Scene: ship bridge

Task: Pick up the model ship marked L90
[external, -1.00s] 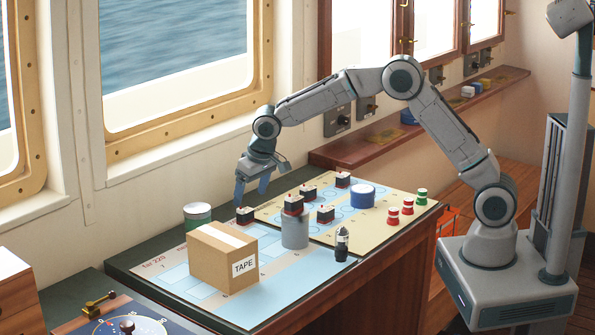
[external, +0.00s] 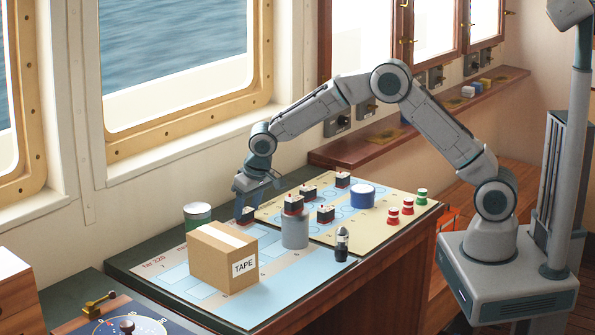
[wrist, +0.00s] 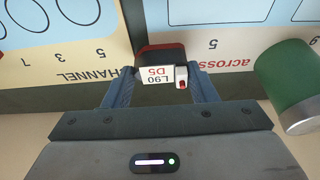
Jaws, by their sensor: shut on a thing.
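The model ship marked L90 (wrist: 158,74) is dark with a red edge and a white block lettered "L90 D5", upside down in the wrist view. In the external view the ship (external: 245,216) is at the far edge of the chart table, behind the cardboard box. My gripper (wrist: 162,88) has one finger on each side of the ship and is shut on it. In the external view my gripper (external: 247,204) reaches down over it. I cannot tell whether the ship still touches the chart.
A green can (wrist: 290,85) stands close beside my gripper, also seen externally (external: 198,216). A box marked TAPE (external: 222,260) is in front. A grey cylinder (external: 295,232) bears another ship (external: 293,204). More ships, a blue can (external: 361,196) and red and green pieces stand right.

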